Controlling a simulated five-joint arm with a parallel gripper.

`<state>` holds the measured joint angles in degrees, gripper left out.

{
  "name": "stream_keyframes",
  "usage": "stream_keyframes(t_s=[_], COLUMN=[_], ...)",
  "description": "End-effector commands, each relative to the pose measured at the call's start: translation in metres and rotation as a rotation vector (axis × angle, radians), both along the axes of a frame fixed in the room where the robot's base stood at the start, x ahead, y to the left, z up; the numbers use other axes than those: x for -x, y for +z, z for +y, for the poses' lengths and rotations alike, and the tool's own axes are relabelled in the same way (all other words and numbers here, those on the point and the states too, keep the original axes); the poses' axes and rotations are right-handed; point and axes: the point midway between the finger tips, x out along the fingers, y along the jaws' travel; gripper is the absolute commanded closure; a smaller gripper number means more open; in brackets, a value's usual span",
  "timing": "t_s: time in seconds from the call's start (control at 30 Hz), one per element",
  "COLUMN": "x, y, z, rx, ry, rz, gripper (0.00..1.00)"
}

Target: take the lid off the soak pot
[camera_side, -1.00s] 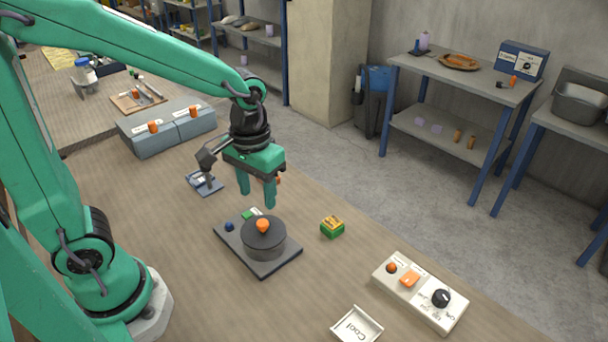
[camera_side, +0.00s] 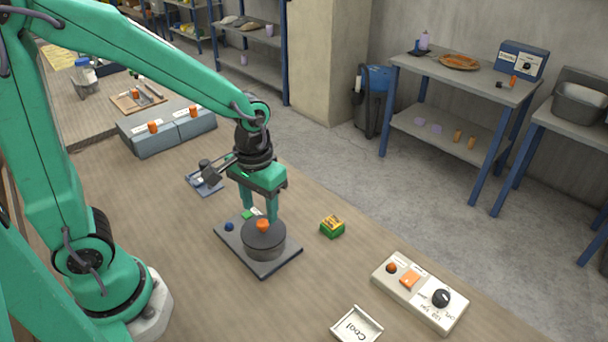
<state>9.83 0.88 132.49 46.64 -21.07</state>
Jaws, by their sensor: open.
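The soak pot (camera_side: 264,246) is a dark grey round pot on a flat grey base plate (camera_side: 272,268). Its dark lid (camera_side: 276,232) is on the pot and has an orange knob (camera_side: 262,225) in the middle. My gripper (camera_side: 259,216) is open and points down, with its green fingers at the height of the knob or just behind it. Whether the fingers stand on both sides of the knob or touch it, I cannot tell from this angle.
A green and yellow block (camera_side: 332,226) lies right of the pot. A white control box (camera_side: 420,291) with a black dial and a white tray (camera_side: 356,325) marked "Cool" are at the front right. A small blue-grey stand (camera_side: 205,184) is behind the pot. Bare bench lies to the left.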

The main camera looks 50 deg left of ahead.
Motion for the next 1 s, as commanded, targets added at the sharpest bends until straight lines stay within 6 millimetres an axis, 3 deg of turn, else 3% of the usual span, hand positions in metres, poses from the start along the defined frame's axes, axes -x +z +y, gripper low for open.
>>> stream_keyframes(t_s=[0.4, 0.97, 1.0], x=[-0.001, -0.001, -0.001], y=[-0.040, -0.042, -0.042], z=[0.001, 0.001, 0.001], rx=[-0.001, 0.000, 0.000], ry=[0.000, 0.000, 0.000], rz=[0.001, 0.000, 0.000], gripper=[0.52, 0.52, 0.57])
